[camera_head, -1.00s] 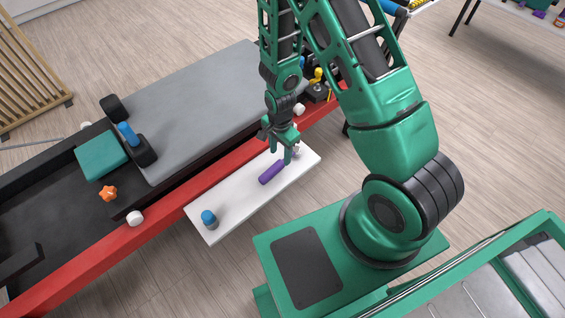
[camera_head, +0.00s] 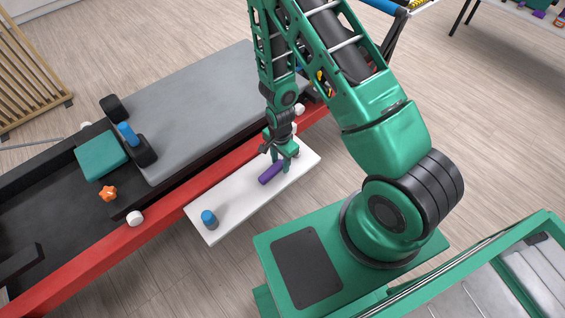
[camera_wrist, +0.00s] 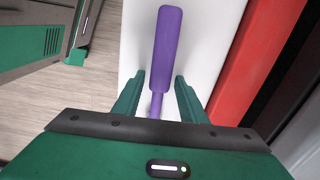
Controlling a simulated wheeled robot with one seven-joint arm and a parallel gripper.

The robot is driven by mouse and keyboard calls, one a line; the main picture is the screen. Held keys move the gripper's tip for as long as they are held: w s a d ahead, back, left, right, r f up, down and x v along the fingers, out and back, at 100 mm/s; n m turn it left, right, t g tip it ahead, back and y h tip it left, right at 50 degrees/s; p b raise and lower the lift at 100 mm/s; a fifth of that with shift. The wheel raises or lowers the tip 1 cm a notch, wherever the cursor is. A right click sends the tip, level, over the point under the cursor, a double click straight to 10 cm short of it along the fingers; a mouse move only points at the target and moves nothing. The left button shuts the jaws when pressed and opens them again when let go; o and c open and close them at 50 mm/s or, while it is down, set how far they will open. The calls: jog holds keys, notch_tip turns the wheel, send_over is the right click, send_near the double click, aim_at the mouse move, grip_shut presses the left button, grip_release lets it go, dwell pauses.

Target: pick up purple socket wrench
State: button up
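The purple socket wrench (camera_head: 271,173) lies on a narrow white shelf (camera_head: 232,203) beside the red rail. In the wrist view its thick purple handle (camera_wrist: 167,50) points away from my gripper, and its thinner shaft runs back between the fingers. My gripper (camera_head: 285,161) is over the right end of the wrench. In the wrist view my gripper (camera_wrist: 158,92) is open, with one green finger on each side of the shaft and a gap on both sides. The wrench's near end is hidden by the gripper body.
A blue-topped cylinder (camera_head: 209,219) stands on the shelf's left end. The red rail (camera_head: 180,198) runs along the shelf's far side. A grey padded bench (camera_head: 200,105) lies beyond, with a teal block (camera_head: 101,155) and an orange knob (camera_head: 108,193) to its left.

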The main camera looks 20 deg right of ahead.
grip_shut()
jog(key=shift+r, duration=0.1)
